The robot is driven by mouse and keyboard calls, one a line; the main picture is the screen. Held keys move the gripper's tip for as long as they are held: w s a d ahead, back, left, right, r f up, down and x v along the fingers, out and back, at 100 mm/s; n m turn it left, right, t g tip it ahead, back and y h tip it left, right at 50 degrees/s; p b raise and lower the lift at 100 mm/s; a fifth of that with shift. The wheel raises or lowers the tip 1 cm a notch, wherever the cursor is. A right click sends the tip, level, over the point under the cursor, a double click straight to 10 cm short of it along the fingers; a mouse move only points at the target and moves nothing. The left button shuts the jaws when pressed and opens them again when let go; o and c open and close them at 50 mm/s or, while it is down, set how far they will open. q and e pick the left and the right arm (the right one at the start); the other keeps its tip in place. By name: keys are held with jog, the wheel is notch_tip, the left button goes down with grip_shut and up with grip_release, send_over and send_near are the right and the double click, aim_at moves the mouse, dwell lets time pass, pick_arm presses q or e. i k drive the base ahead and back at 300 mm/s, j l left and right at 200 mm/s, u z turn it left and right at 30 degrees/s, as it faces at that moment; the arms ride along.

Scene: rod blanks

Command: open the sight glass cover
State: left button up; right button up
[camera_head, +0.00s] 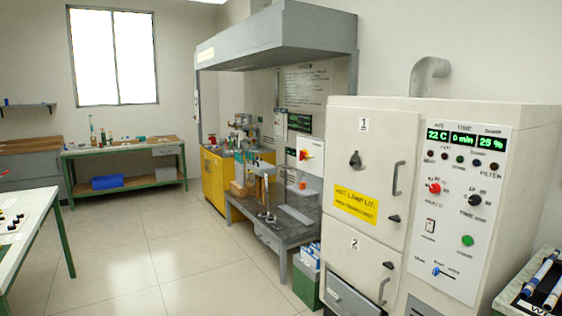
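A large cream oven-like cabinet (460,122) stands at the right. Its upper door (374,134), marked 1, is shut and has a grey handle (398,178) on its right side. A small dark round fitting (356,159) sits in the middle of this door; it may be the sight glass cover, but it is too small to tell for sure or to see any glass. A yellow "hot lamp lit" label (355,205) is below it. A lower door (362,262), marked 2, is also shut. Neither of my grippers is in view.
A control panel (458,205) with knobs and green displays is right of the doors. A low grey bench (285,232) and a yellow cabinet (212,180) stand under a grey hood. A white table (30,215) is at the left. The tiled floor (180,260) between is clear.

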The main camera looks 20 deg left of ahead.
aim_at(356, 163)
jog(key=u, duration=0.25)
jog(key=i+j, duration=0.1)
jog(key=i, duration=0.4)
jog(key=i+j+z, duration=0.1)
jog(key=i, duration=0.4)
